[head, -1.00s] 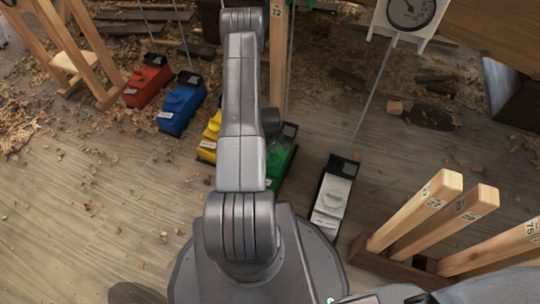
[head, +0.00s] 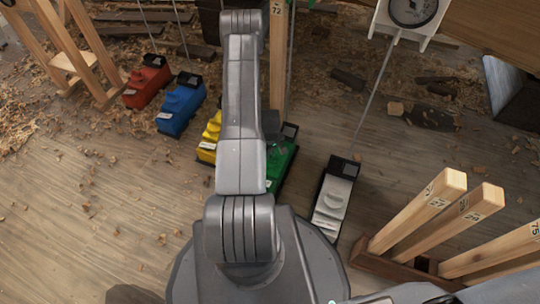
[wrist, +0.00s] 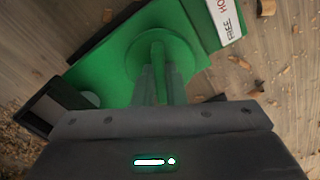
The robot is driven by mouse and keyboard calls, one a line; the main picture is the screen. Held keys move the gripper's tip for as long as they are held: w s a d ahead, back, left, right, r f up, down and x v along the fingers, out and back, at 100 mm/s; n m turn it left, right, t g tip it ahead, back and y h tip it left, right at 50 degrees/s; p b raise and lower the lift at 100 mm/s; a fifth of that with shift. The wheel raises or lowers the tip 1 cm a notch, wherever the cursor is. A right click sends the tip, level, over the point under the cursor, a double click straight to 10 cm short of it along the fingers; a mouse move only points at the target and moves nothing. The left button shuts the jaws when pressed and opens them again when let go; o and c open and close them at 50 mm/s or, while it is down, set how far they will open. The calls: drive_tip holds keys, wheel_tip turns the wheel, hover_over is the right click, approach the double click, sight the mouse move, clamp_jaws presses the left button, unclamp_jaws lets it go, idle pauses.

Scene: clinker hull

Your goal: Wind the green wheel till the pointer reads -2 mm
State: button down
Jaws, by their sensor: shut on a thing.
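The green jack (head: 282,160) stands on the floor in the head view, partly hidden behind my arm. In the wrist view its green body (wrist: 110,85) fills the upper middle, with a round green wheel (wrist: 150,48) on it. My gripper (wrist: 160,75) reaches up to that wheel, its two fingers close together and shut on it. In the head view my gripper is hidden behind the arm. A round dial (head: 410,10) with a dark face and a pointer is cut by the top edge; I cannot read its value.
Red (head: 147,82), blue (head: 181,105) and yellow (head: 209,138) jacks stand left of my arm, and a white one (head: 334,200) stands right. Its thin rod rises toward the dial. Wooden posts (head: 425,210) stand at lower right. The floor at left is fairly open, with shavings.

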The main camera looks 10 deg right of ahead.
drive_tip(key=shift+m, duration=0.3)
drive_tip(key=c, duration=1.5)
unclamp_jaws()
drive_tip(key=shift+r, duration=0.1)
wheel_tip(320, 180, up, 14)
drive_tip(key=p, duration=0.4)
drive_tip(key=shift+f, duration=0.2)
drive_tip(key=shift+f, duration=0.1)
